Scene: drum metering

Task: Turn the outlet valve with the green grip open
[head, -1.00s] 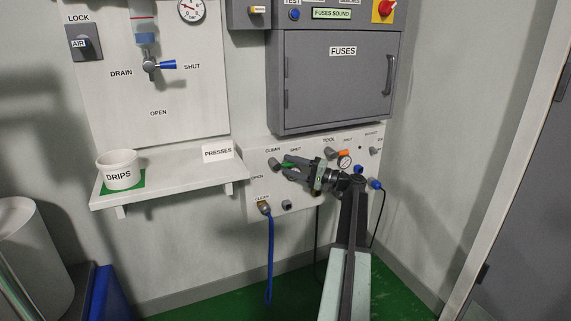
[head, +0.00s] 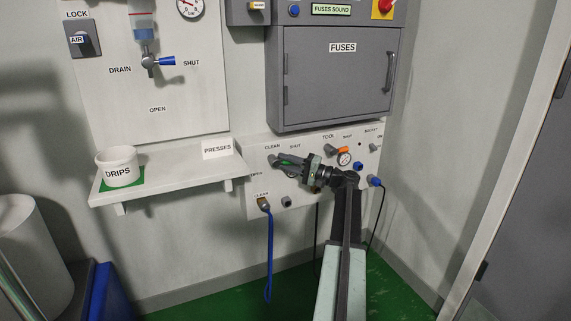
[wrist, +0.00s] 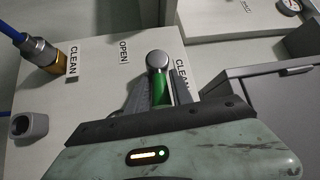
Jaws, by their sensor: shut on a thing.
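The outlet valve under the CLEAN label is on the low white panel (head: 258,203). Its green grip (wrist: 160,92) runs from a round grey hub (wrist: 158,60) straight back between the fingers of my gripper (wrist: 160,98). My gripper (head: 288,162) is shut on the green grip, one finger on each side. In the head view the grip points right from the hub, toward the SHUT side. The OPEN label (wrist: 124,50) is below the hub on the panel. The fingers hide much of the grip in the head view.
A brass fitting (wrist: 48,58) with a blue hose (head: 269,255) sits below the valve. A tool valve with an orange grip (head: 343,150) and a gauge are to the right. The fuse cabinet (head: 335,85) hangs above; a shelf (head: 195,172) juts out left.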

